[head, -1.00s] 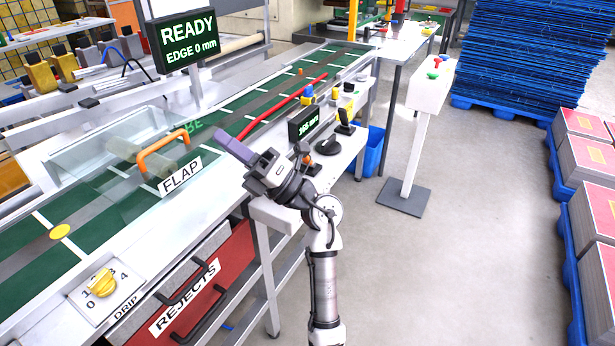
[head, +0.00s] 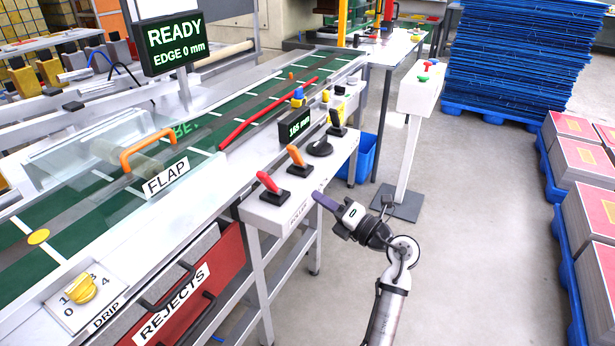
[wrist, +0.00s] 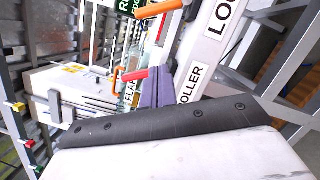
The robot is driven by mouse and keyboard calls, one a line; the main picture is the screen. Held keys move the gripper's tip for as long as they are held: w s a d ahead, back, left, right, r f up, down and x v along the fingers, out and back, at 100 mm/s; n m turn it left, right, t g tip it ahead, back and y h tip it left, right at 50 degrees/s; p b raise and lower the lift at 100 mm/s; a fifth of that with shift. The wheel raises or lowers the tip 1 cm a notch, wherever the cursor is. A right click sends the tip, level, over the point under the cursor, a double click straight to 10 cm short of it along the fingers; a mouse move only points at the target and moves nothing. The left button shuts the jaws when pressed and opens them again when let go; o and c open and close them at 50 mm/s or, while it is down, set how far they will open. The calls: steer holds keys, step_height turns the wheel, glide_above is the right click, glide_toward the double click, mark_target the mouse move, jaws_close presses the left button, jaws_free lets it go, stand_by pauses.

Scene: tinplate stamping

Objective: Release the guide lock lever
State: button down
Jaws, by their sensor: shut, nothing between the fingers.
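A red-handled lever (head: 269,182) and an orange-handled lever (head: 296,156) stand on black bases on the white control shelf. In the wrist view a label starting "LOC" (wrist: 222,18) lies on the side of the orange lever (wrist: 165,7), and a label ending "ROLLER" (wrist: 191,84) lies nearer the red lever (wrist: 134,75). The orange one looks like the lock lever; the full wording is cut off. My gripper (head: 318,198) is shut and empty, in front of the shelf's edge, apart from both levers. Its purple fingers also show in the wrist view (wrist: 155,88).
A black-knobbed lever (head: 337,122) and a display reading 165 mm (head: 298,127) stand farther along the shelf. The READY screen (head: 170,45), orange flap handle (head: 147,148) and red guide bar (head: 268,112) lie left. A white pedestal (head: 425,90) stands right; floor before it is clear.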

mark_target(296, 157)
steer(key=p+x, duration=0.2)
steer(key=x, duration=0.8)
steer(key=shift+s+r, duration=0.1)
steer(key=shift+s, duration=0.05)
steer(key=shift+w+d+r+p, duration=0.2)
steer(key=shift+w+d+r, duration=0.1)
steer(key=shift+w, duration=0.15)
steer(key=shift+w+d+r+p, duration=0.2)
steer(key=shift+w+d+r, duration=0.15)
steer(key=shift+w, duration=0.1)
steer(key=shift+w+d+r, duration=0.25)
steer(key=shift+w+d, duration=0.05)
steer(key=shift+w, duration=0.25)
steer(key=shift+r+m+p, duration=0.25)
steer(key=shift+m+p, duration=0.15)
steer(key=shift+p, duration=0.4)
steer(key=shift+w, duration=0.1)
